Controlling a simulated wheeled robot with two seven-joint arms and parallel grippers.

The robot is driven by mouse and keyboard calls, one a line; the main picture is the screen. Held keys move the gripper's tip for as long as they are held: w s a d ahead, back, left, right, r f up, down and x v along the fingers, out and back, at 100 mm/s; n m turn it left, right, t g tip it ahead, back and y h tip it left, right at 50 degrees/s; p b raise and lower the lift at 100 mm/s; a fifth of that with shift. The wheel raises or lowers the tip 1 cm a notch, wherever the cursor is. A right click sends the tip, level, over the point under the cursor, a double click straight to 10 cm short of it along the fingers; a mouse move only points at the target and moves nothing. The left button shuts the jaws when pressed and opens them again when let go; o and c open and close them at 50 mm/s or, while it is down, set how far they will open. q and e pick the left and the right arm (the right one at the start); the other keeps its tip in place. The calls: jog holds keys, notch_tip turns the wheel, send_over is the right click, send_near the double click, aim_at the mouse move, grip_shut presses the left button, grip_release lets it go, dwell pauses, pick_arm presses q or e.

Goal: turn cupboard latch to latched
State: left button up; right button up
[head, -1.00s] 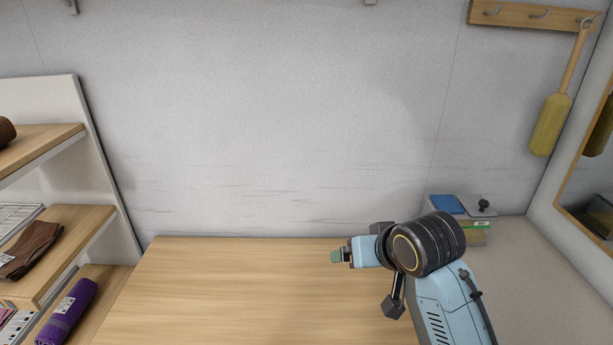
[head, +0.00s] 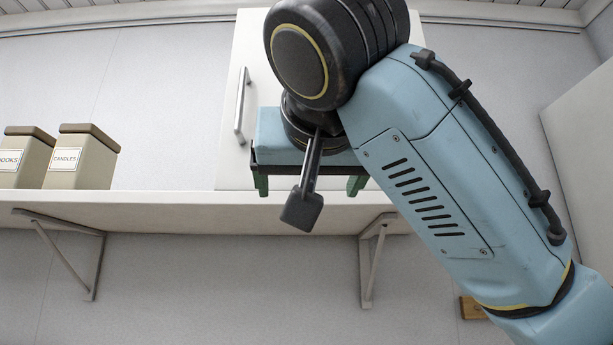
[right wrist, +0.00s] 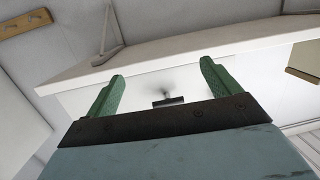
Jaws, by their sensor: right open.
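The white cupboard (head: 235,150) stands on a wall shelf in the head view, with an upright bar handle (head: 242,103) on its front. My right arm covers much of it. My right gripper (head: 309,187) is in front of the cupboard's lower part, its green fingers spread apart. In the right wrist view the open gripper (right wrist: 162,72) has a small dark bar (right wrist: 168,102) on a stem, seemingly the latch, showing between its fingers. The bar stands off the white cupboard front (right wrist: 140,90), looks level in this picture, and is not held. The latch is hidden in the head view. My left gripper is out of view.
The shelf (head: 180,208) runs below the cupboard on metal brackets (head: 85,260). A candles canister (head: 80,165) and another canister (head: 25,160) stand on its left part. Free shelf room lies between them and the cupboard. A hook rail (right wrist: 25,22) shows in the right wrist view.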

jog(key=s+r+m+t+h, duration=0.1)
jog(key=s+r+t, duration=0.1)
jog(key=s+r, duration=0.6)
jog(key=w+p, duration=1)
jog(key=w, duration=0.2)
jog(key=shift+w+a+f+p, duration=0.15)
jog(key=shift+w+f+p, duration=0.1)
jog(key=shift+w+p, duration=0.1)
jog(key=c, duration=1)
